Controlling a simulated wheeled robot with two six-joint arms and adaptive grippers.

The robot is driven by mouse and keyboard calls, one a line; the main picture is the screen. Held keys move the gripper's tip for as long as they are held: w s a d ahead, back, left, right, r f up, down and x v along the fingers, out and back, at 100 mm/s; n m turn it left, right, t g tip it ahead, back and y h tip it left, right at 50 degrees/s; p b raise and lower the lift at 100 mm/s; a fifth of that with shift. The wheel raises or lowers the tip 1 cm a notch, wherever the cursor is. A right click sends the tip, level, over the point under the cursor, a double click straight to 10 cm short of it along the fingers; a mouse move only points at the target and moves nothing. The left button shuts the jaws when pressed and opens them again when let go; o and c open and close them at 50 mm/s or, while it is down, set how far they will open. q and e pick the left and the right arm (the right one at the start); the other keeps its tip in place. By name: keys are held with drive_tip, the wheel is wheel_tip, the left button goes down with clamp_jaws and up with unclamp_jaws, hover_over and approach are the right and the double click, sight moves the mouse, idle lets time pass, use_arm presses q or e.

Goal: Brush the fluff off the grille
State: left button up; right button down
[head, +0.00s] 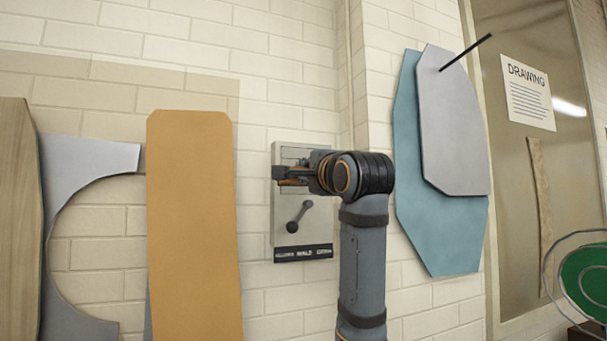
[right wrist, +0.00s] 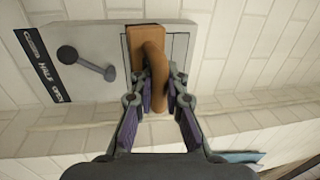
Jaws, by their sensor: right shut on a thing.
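The grille (right wrist: 180,50) is a pale slatted panel set in a grey wall plate, mostly behind my gripper in the head view. My right gripper (head: 287,173) is in front of the plate's upper part. In the right wrist view, the right gripper (right wrist: 158,88) is shut on the curved handle of a brown brush (right wrist: 145,42). The brush's block lies over the grille; whether it touches cannot be told. I see no fluff; the brush and gripper hide part of the grille. My left gripper is in neither view.
The wall plate (head: 285,230) has a dark lever (head: 299,217) and a label strip (head: 303,253) below the grille. An orange board (head: 190,220) stands to the left. Blue (head: 440,235) and grey (head: 452,130) boards hang to the right.

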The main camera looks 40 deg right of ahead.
drive_tip(key=x, duration=0.1)
drive_tip(key=p+x, duration=0.1)
drive_tip(key=x, duration=0.1)
drive_tip(key=shift+f, duration=0.2)
drive_tip(key=w, duration=0.1)
drive_tip(key=w+p, duration=0.1)
drive_tip(key=w, duration=0.1)
drive_tip(key=shift+d+f, duration=0.2)
drive_tip(key=shift+d, duration=0.1)
drive_tip(key=shift+s, duration=0.25)
drive_tip(key=shift+w, duration=0.1)
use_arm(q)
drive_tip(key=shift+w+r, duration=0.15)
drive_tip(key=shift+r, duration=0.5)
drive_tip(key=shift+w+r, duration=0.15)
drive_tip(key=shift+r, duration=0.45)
use_arm(e)
drive_tip(key=shift+w, duration=0.35)
drive_tip(key=shift+w+d, duration=0.15)
drive_tip(key=shift+w, duration=0.15)
drive_tip(key=shift+w, duration=0.35)
